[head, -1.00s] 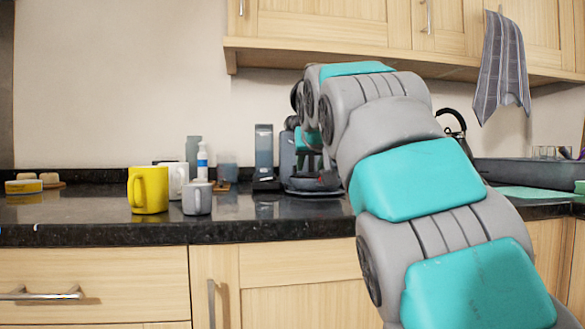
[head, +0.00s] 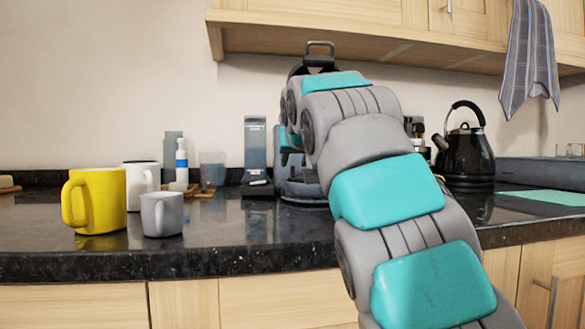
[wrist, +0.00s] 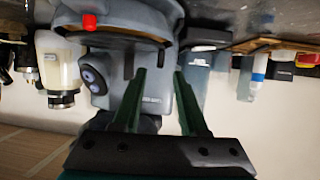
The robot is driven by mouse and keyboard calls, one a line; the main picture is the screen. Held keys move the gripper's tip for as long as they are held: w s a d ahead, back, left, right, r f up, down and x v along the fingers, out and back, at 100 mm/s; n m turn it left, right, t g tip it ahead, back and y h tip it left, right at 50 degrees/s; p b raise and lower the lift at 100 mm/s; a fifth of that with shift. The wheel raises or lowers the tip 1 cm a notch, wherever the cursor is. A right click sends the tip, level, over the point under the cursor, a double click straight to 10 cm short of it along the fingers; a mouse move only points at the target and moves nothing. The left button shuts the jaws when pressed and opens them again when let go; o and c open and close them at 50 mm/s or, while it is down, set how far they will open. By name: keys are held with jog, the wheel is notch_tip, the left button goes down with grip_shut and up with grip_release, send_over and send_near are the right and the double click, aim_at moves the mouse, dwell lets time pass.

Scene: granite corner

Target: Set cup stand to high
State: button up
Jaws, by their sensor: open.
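The grey coffee machine (head: 300,185) stands on the counter in the head view, mostly hidden behind my arm. In the wrist view, where the scene appears upside down, the grey machine body (wrist: 150,100) fills the middle, with a round two-button panel and a red part (wrist: 89,22) near its base. I cannot clearly make out the cup stand or its height. My gripper (wrist: 159,73) is open, its two dark green fingers apart in front of the machine with nothing between them. In the head view the fingers are hidden by my arm.
A yellow mug (head: 100,200), a white mug (head: 139,180) and a grey mug (head: 162,214) stand left on the dark counter (head: 230,240). A tall grey box (head: 255,145) is just left of the machine. A black kettle (head: 466,150) stands right. Wall cupboards (head: 350,25) hang above.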

aim_at(293, 167)
jog(key=shift+x, duration=2.55)
grip_shut()
